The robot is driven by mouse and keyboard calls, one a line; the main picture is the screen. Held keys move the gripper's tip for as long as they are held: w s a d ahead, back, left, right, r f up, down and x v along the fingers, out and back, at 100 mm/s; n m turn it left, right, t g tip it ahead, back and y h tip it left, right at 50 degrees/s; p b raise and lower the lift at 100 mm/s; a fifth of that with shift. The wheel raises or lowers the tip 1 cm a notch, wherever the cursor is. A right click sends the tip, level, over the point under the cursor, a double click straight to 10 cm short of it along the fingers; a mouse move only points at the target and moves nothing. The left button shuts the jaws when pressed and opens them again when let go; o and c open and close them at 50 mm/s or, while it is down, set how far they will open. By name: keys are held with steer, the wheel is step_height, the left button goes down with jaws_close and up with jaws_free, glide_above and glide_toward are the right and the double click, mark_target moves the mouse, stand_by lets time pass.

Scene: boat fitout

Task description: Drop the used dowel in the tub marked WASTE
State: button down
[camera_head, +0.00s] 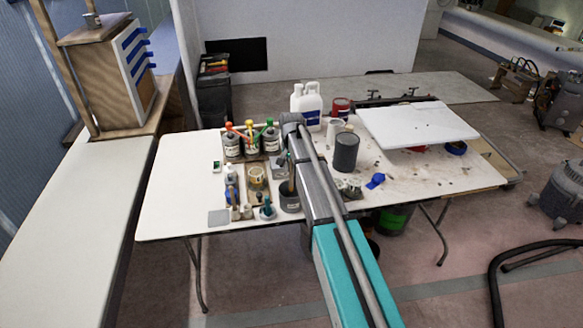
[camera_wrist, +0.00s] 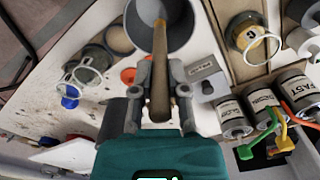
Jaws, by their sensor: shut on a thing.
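The used dowel (camera_wrist: 160,75) is a brown wooden stick with a paler, rounded far end. My gripper (camera_wrist: 161,72) is shut on it, one finger on each side. In the wrist view the dowel's far end lies across the mouth of a round grey tub (camera_wrist: 186,22); I cannot tell whether it is above the rim or inside. In the head view the dowel (camera_head: 291,184) shows upright at a dark round tub (camera_head: 290,201) on the table, left of my arm, which hides part of my gripper. No WASTE marking is readable on this tub.
Labelled tins (camera_head: 251,146) with coloured handles stand behind and left. Small bottles and pots crowd the area left of the tub. A dark grey can (camera_head: 344,153) stands right of my arm, near blue tape (camera_head: 376,180). The table's left end (camera_head: 182,180) is clear.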

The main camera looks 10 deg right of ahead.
steer(key=shift+f+b, duration=0.65)
steer(key=shift+f, duration=0.25)
steer(key=c, duration=0.6)
jaws_free()
steer(key=shift+o, duration=0.2)
steer(key=shift+r, duration=0.2)
